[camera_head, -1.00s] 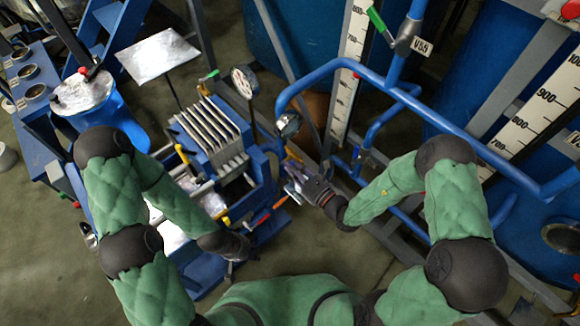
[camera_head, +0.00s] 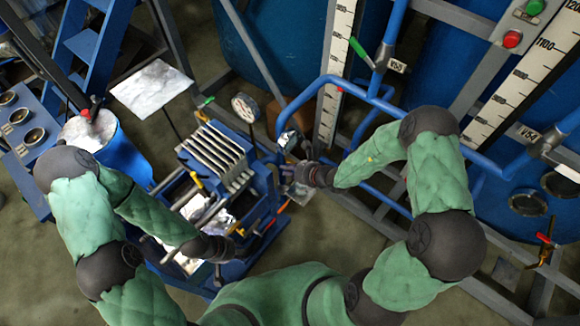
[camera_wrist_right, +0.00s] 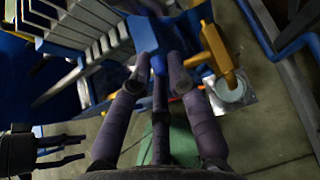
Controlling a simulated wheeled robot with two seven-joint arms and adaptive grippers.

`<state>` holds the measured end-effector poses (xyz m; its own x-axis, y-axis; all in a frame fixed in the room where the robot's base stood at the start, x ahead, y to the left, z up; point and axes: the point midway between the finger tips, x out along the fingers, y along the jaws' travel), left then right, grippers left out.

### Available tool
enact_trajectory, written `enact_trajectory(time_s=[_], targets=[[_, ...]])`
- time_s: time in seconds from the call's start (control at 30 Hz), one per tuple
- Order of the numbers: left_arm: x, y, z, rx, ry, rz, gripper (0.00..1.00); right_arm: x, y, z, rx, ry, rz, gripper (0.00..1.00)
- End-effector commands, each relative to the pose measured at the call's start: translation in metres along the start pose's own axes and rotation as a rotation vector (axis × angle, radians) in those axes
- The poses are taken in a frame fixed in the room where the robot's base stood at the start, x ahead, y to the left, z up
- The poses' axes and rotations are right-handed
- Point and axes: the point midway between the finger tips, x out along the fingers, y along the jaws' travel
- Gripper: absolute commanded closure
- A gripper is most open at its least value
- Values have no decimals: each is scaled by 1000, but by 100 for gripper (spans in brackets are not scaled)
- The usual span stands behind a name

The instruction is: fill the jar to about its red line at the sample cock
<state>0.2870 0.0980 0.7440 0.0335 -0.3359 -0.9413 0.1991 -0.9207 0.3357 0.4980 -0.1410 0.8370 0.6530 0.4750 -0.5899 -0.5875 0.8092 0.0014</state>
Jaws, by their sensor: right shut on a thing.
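The sample cock (camera_wrist_right: 217,55) is a yellow fitting in the right wrist view, with a short arm toward my fingers. The jar (camera_wrist_right: 229,89) shows as a pale round shape below the cock, on a grey plate; its red line and level cannot be made out. My right gripper (camera_wrist_right: 160,80) is closed just left of the cock, apparently on its handle; the fingers hide the contact. In the head view my right gripper (camera_head: 296,172) is beside the blue press frame. My left gripper (camera_head: 225,248) is low in front of the press, its fingers unclear.
The blue filter press (camera_head: 215,155) with grey plates stands left of my right gripper. Blue pipes (camera_head: 335,82) and a scale board (camera_head: 335,85) lie behind and right. A blue drum (camera_head: 120,155) stands at left.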

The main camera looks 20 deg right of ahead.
Motion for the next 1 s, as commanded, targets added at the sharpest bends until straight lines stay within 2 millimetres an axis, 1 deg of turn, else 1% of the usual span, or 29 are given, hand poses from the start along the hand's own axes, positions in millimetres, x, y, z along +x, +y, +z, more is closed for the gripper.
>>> enact_trajectory(time_s=[0.03,0.33,0.9,0.93,1.0], targets=[[-6,2,0,0,0,0,60,0,0,6,-5,26,1,100],[-14,5,1,0,0,0,60,7,0,10,-4,144,1,100],[-15,5,0,0,0,0,60,8,0,10,-2,171,0,100],[-15,5,0,0,0,0,60,9,0,10,-2,171,0,74],[-15,5,0,0,0,0,60,8,0,10,-2,171,0,57]])
